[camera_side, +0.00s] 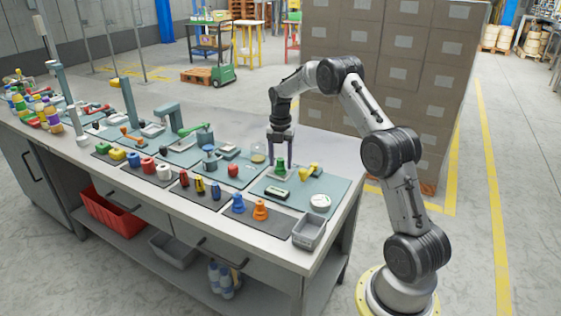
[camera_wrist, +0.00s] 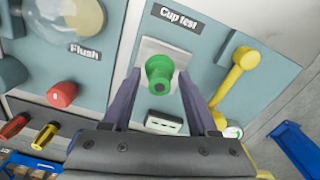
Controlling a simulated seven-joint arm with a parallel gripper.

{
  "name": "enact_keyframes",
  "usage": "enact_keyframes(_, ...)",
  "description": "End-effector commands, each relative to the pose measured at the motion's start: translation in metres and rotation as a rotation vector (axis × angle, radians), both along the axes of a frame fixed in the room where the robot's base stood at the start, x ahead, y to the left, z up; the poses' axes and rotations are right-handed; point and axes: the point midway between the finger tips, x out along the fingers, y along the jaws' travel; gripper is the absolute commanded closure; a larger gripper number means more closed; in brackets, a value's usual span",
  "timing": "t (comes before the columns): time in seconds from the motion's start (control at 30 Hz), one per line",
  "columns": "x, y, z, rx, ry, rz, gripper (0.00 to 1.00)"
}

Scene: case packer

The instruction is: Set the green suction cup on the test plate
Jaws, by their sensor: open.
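The green suction cup (camera_side: 280,167) stands on the mat at the right end of the bench. In the wrist view the green cup (camera_wrist: 160,73) appears upright on a pale square test plate (camera_wrist: 150,47), below the label "Cup test". My gripper (camera_side: 280,150) is above the cup, pointing down. In the wrist view my gripper (camera_wrist: 159,75) is open, with one finger on each side of the cup and visible gaps between. The contact under the cup is hidden by the cup.
A yellow lever (camera_wrist: 236,75) stands close right of the fingers. A small display box (camera_wrist: 164,122) and a white round gauge (camera_side: 320,201) are nearby. A blue cup (camera_side: 238,203), an orange cup (camera_side: 260,210) and a grey bin (camera_side: 308,233) sit along the front.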

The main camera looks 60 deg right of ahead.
Motion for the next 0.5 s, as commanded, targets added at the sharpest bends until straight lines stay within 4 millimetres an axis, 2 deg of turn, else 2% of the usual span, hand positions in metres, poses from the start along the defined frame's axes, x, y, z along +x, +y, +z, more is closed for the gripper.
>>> enact_keyframes(0.17, 0.001, -0.001, 0.026, -0.003, -0.004, 0.000, 0.41)
enact_keyframes(0.5, 0.001, -0.001, 0.094, -0.002, -0.004, 0.000, 0.41)
